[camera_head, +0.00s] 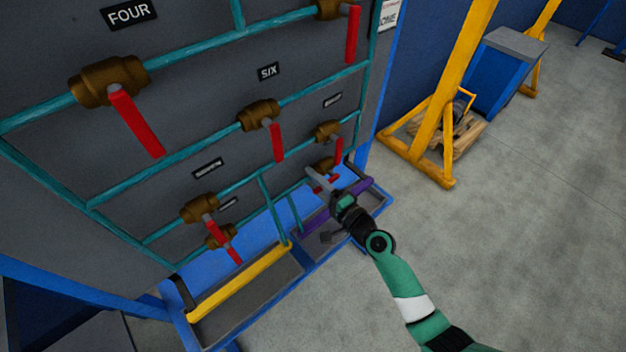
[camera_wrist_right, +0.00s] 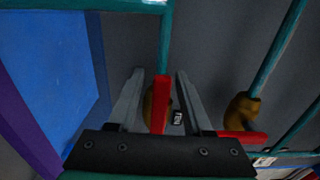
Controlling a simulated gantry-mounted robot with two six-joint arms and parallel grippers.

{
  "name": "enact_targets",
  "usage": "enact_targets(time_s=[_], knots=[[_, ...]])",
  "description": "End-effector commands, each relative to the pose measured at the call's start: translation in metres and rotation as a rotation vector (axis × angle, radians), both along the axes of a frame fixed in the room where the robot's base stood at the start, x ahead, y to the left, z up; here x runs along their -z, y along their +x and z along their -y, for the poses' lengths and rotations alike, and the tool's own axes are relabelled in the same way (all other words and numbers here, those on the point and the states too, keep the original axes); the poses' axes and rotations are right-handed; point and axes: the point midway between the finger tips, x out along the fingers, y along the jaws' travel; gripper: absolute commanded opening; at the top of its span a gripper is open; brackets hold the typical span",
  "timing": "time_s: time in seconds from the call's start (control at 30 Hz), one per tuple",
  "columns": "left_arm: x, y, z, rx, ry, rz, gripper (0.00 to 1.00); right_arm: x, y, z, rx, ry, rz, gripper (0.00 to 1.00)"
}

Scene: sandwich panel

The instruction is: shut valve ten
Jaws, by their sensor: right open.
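The grey panel (camera_head: 225,105) carries teal pipes and brass valves with red handles. The lowest valve at the right (camera_head: 325,165) is partly hidden behind my right gripper (camera_head: 322,168). I cannot tell whether a finger touches the handle. The brass body (camera_wrist_right: 148,105) shows partly behind the fingers. My left gripper is not in view.
Another valve (camera_head: 327,131) sits just above, also in the wrist view (camera_wrist_right: 240,108). A blue-framed tray with a yellow bar (camera_head: 240,283) and a purple bar (camera_head: 312,219) runs below the panel. A yellow frame (camera_head: 455,90) stands at right on open floor.

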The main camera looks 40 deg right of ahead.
Motion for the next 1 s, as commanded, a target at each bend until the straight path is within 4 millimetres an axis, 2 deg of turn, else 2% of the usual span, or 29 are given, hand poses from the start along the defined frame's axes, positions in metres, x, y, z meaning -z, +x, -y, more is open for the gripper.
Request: enact_targets(time_s=[0.3,0.57,1.0], knots=[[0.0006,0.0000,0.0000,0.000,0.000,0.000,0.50,-0.0004,0.0044,-0.0001,0.000,0.000,0.000,0.48],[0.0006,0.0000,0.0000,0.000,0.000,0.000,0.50,-0.0005,0.0043,0.0000,0.000,-0.001,0.000,0.01],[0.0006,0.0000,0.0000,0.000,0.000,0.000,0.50,-0.0005,0.0042,0.0000,0.000,-0.001,0.000,0.00]])
